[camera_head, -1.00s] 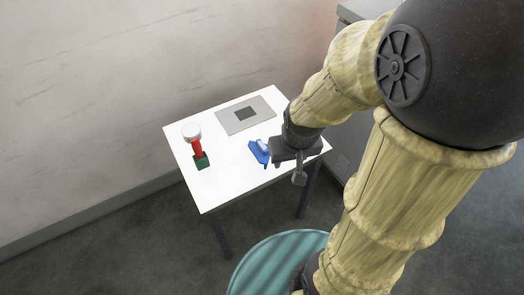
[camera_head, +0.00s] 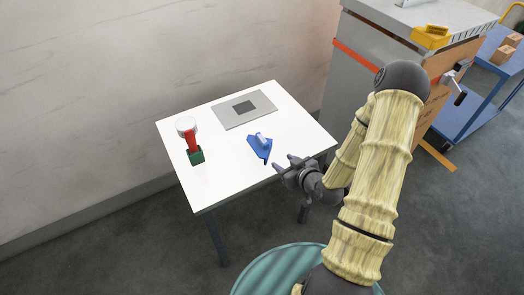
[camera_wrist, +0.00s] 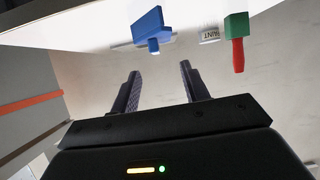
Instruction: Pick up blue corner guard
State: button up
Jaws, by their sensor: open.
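The blue corner guard (camera_head: 258,150) lies on the white table (camera_head: 215,185), right of its middle and close to the front edge. A paler piece shows on top of it. In the wrist view the blue corner guard (camera_wrist: 152,27) is at the top middle, beyond the fingertips. My gripper (camera_head: 284,163) is at the table's front right edge, just right of and in front of the guard, and apart from it. In the wrist view my gripper (camera_wrist: 160,72) has its two fingers spread, with nothing between them.
A grey plate with a dark square (camera_head: 262,114) lies at the back. A grey cabinet (camera_head: 365,55) and a blue cart (camera_head: 480,95) stand to the right.

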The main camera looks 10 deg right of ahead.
aim_at(266, 145)
jog(key=shift+d+f+m+t, duration=0.3)
jog(key=shift+m+t, duration=0.1)
jog(key=shift+t, duration=0.4)
jog(key=shift+w+b, duration=0.1)
jog(key=shift+b, duration=0.25)
jog(key=b+x, duration=0.1)
jog(key=b, duration=0.5)
jog(key=shift+w+f, duration=0.25)
jog(key=shift+w, duration=0.1)
jog(key=b, duration=0.3)
jog(key=shift+w+a+f, duration=0.15)
jog(key=shift+w+a, duration=0.05)
jog(key=shift+w, duration=0.05)
jog(key=x, duration=0.9)
jog(key=shift+w+r+b, duration=0.1)
jog(key=shift+r+b, duration=0.15)
jog(key=shift+b, duration=0.1)
jog(key=shift+w+a+f, duration=0.15)
jog(key=shift+w, duration=0.1)
